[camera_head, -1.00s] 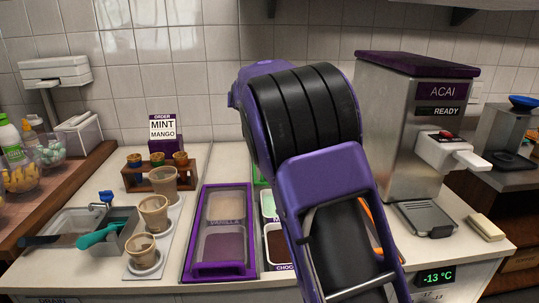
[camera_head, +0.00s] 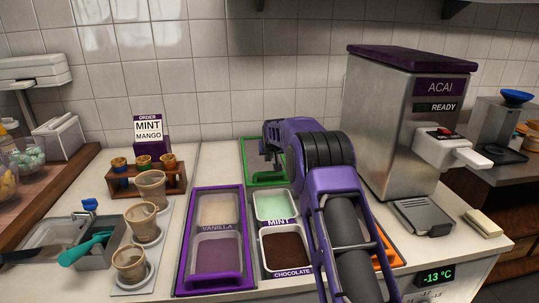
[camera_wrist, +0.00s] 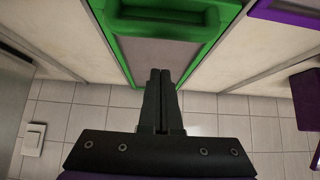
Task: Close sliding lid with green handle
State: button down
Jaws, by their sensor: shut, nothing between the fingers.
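The sliding lid with the green handle (camera_head: 267,179) is at the back of the counter, near the tiled wall. The mint tub (camera_head: 275,205) and chocolate tub (camera_head: 286,250) in front of it are uncovered. In the wrist view the green handle (camera_wrist: 165,22) is a raised bar across the lid's end, with a pale panel beside it. My gripper (camera_head: 270,152) is over the lid, on the wall side of the handle. In the wrist view its fingers (camera_wrist: 160,74) are shut together and empty, apart from the handle. Whether the fingertips touch the panel cannot be told.
A purple-framed lid (camera_head: 183,245) covers the vanilla tubs on the left. An orange frame (camera_head: 384,246) is partly hidden by my arm. The acai machine (camera_head: 397,125) stands close on the right. Cups (camera_head: 141,220) and an order sign (camera_head: 149,131) stand to the left.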

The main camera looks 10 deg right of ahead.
jog(key=shift+x, duration=1.55)
jog(key=shift+s+f, duration=0.2)
jog(key=shift+s, duration=0.8)
jog(key=shift+s+f, duration=0.2)
jog(key=shift+s, duration=0.75)
jog(key=shift+s, duration=0.15)
